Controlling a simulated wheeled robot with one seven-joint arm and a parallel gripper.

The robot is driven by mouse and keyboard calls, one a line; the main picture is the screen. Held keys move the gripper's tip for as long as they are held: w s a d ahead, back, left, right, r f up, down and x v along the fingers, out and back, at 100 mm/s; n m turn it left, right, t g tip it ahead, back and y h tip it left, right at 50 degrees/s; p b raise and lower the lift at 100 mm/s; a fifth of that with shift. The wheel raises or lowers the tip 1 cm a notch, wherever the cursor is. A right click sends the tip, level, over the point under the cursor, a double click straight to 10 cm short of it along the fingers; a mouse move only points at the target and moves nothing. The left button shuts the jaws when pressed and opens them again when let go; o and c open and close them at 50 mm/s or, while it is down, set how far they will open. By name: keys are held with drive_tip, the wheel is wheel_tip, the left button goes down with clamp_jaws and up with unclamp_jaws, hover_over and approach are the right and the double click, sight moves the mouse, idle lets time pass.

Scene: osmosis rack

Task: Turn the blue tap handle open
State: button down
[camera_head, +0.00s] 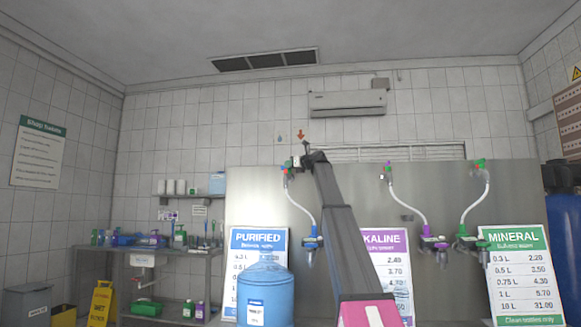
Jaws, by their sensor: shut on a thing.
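The blue tap handle (286,166) is at the top of the white hose over the blue PURIFIED sign, on the steel panel. It is very small in the picture and partly covered by my gripper. My arm rises from the lower middle, and my gripper (297,162) is at its upper end, at the handle. The gripper is shut on the handle. The fingers are too small to make out, and I cannot tell how far the handle is turned. The hose runs down to a blue nozzle (311,243).
A large blue water bottle (265,295) stands below in front of the PURIFIED sign (258,243). Similar purple (388,168) and green (480,165) taps with hoses are to the right. A steel sink bench (205,250) is at the left.

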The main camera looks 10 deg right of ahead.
drive_tip(key=shift+s+a+m+t+h, duration=0.15)
drive_tip(key=shift+m+t+h, duration=0.95)
drive_tip(key=shift+h, duration=0.5)
drive_tip(key=shift+m+h, duration=0.3)
drive_tip(key=c, duration=1.1)
unclamp_jaws()
drive_tip(key=shift+c, duration=0.2)
drive_tip(key=v, duration=1)
drive_tip(key=shift+s+d, duration=0.2)
drive_tip(key=shift+s, duration=0.15)
